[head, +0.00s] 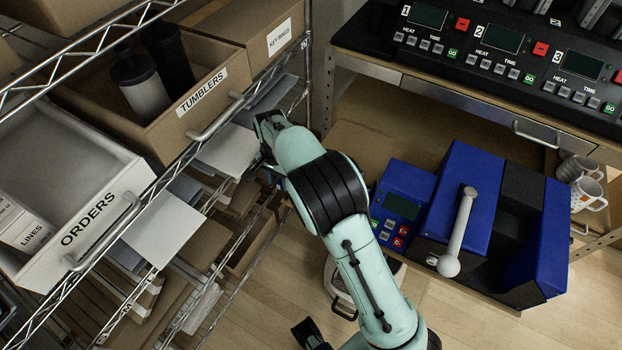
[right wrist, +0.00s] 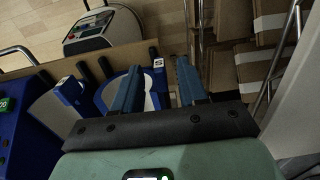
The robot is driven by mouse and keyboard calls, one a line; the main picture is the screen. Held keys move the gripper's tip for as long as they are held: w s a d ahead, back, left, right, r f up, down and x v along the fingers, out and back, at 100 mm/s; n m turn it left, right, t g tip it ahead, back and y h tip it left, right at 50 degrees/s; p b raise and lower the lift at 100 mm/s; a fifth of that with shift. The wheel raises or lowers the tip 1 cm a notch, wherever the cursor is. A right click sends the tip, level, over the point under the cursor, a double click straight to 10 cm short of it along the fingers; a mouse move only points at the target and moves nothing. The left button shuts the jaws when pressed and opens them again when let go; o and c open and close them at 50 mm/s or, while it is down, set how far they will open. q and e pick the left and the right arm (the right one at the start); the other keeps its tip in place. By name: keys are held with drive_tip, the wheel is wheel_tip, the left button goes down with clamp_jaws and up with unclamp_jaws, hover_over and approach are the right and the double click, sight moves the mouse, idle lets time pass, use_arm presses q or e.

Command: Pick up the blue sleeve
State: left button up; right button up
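Two blue-and-white pieces, which look like sleeves, stand side by side in the right wrist view. One blue sleeve (right wrist: 151,88) with a small S tag is partly behind my left-hand finger; the other sleeve (right wrist: 72,95) is farther left.
The blue press (head: 458,190) with a grey handle stands on a bench at right, white mugs (head: 588,190) behind it. A control panel (head: 500,55) is above. Wire shelving at left holds the ORDERS bin (head: 120,180) and TUMBLERS box (head: 200,125).

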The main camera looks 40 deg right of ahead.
clamp_jaws()
idle(1.3)
